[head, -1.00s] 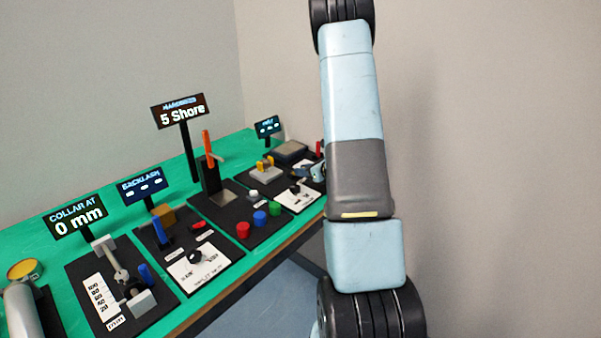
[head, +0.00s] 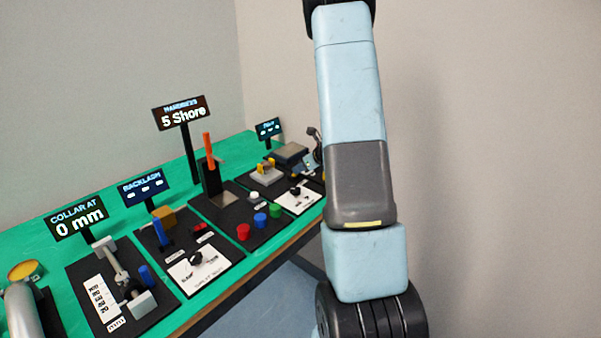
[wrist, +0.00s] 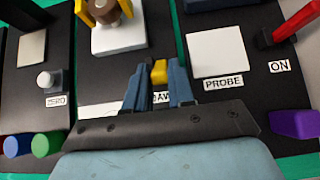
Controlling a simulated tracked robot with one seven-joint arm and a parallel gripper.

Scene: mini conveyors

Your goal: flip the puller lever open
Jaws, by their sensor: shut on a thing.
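In the wrist view, a small yellow-tipped piece (wrist: 159,69), which looks like the puller lever, sits between the two blue fingers of my gripper (wrist: 159,80). The fingers are shut on it from both sides, over the black panel by a partly hidden label ending in "AW". The puller (wrist: 121,38) with yellow jaws around a brown part stands on a white block just beyond, to the upper left. In the head view, the puller's yellow parts (head: 265,167) show small, and my gripper (head: 308,168) is just right of them, partly hidden by my arm. The lever is not clear there.
A white probe pad (wrist: 216,53) and a red lever (wrist: 294,24) marked ON lie right of my gripper. A purple block (wrist: 294,124) is at the lower right. A white button (wrist: 45,80) and green knob (wrist: 46,145) are at the left. Signs on posts, such as BACKLASH (head: 142,186), rise along the bench.

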